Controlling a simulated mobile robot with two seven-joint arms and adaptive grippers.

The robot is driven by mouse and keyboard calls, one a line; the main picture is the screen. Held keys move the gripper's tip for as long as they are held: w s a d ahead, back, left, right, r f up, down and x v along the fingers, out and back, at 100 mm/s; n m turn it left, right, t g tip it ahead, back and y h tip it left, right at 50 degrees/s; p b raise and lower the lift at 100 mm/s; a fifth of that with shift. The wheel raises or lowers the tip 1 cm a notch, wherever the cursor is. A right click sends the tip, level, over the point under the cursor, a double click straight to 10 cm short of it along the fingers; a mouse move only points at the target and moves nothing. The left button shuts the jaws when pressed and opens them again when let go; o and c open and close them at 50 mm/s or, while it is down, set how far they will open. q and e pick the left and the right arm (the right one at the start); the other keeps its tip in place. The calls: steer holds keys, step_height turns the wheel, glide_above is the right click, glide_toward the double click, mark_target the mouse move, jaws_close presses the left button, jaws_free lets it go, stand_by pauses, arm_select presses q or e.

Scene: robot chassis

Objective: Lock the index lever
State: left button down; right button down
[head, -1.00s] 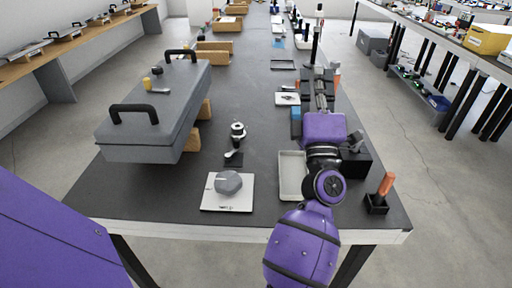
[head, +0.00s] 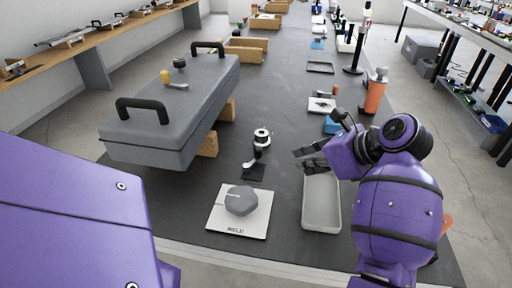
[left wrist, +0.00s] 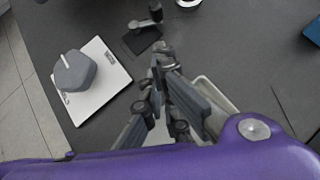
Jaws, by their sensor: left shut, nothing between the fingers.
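A small silver-and-black device (head: 261,138) stands on the table, with a short silver lever (head: 250,163) at its near side over a black plate (head: 254,173). The plate also shows in the left wrist view (left wrist: 142,40). A grey chassis (head: 180,108) with two black handles carries a yellow knob (head: 165,76), a black knob (head: 179,63) and a small silver lever (head: 178,86). I cannot tell which lever is the index lever. My left gripper (head: 300,158) is shut and empty, right of the device and apart from it; it also shows in the left wrist view (left wrist: 160,58). My right gripper is out of view.
A pale tray (head: 321,222) lies below my left gripper. An orange bottle (head: 375,95) stands behind my arm. Wooden blocks (head: 208,146) support the chassis.

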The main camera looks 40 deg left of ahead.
mark_target(258, 152)
arm_select(q)
steer(key=x, duration=0.7)
steer(key=shift+a+f, duration=0.15)
steer(key=shift+a, duration=0.15)
steer(key=a+p, duration=0.1)
steer(key=a, duration=0.3)
steer(key=shift+a+f, duration=0.1)
steer(key=shift+f, duration=0.05)
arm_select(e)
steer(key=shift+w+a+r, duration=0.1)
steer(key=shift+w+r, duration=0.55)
arm_select(q)
steer(key=shift+a, duration=0.1)
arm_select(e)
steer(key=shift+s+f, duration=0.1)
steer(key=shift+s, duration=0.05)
